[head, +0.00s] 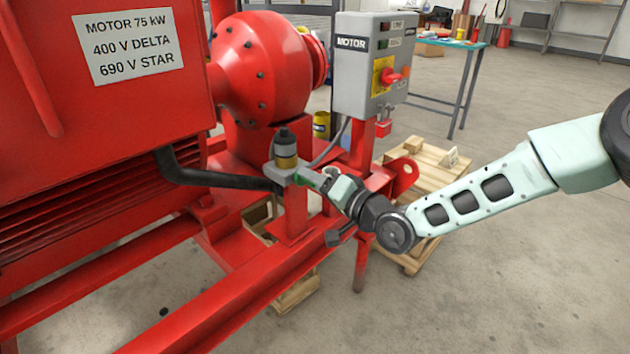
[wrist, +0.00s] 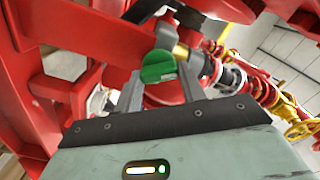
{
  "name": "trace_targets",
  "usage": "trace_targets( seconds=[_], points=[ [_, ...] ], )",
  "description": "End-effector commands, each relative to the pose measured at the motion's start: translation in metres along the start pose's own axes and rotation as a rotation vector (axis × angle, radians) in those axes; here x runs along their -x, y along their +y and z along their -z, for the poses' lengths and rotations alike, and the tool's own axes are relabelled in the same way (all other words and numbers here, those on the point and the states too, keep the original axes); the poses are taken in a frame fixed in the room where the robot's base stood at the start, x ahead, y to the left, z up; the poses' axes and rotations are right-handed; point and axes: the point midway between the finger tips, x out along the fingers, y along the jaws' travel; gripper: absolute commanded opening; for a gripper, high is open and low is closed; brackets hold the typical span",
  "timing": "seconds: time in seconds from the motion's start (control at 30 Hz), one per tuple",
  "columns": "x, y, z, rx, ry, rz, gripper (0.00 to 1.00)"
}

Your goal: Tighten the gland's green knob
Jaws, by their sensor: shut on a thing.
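The gland's green knob (wrist: 158,66) sits between the two fingers of my gripper (wrist: 160,82) in the wrist view. A finger stands on each side of the knob, and the gripper is shut on it. In the head view my gripper (head: 325,184) reaches in from the right to the red pump frame, just right of a grey bracket. Only a little green shows there between the fingers, so the knob is mostly hidden. A brass-coloured shaft (wrist: 181,51) shows beside the knob in the wrist view.
A yellowish cup with a dark cap (head: 286,150) stands on the bracket close to my gripper. The grey motor control box (head: 362,75) is above and behind. A black hose (head: 215,178) runs in from the left. A wooden pallet (head: 432,167) lies on the floor behind my arm.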

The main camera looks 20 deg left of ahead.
Motion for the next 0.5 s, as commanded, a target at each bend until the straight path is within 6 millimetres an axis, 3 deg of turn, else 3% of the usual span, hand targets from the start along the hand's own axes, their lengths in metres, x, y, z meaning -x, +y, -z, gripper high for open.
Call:
trace_targets(
  seconds=[0.5],
  points=[
    [0.0007,0.0043,0.0004,-0.493,0.004,0.000,0.17]
  ],
)
